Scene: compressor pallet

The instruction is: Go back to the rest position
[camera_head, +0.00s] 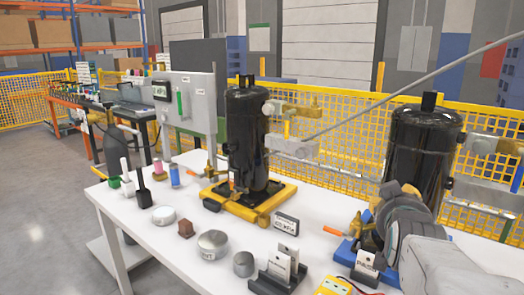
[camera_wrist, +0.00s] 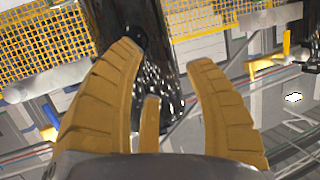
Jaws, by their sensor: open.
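My gripper (camera_wrist: 163,56) shows in the wrist view with its tan ribbed fingers spread apart and nothing between them. Behind the fingers is a black glossy cylinder (camera_wrist: 162,25); I cannot tell the distance to it. In the head view, grey rounded links at the lower right look like my arm, in front of the right black compressor (camera_head: 421,150). The gripper's fingers are not clear there. The left black compressor (camera_head: 246,140) stands upright on a yellow base (camera_head: 262,208) on the white table (camera_head: 205,255).
A grey panel (camera_head: 186,100) stands behind. A yellow mesh fence (camera_head: 340,115) runs behind the table. The floor (camera_head: 45,210) at left is clear.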

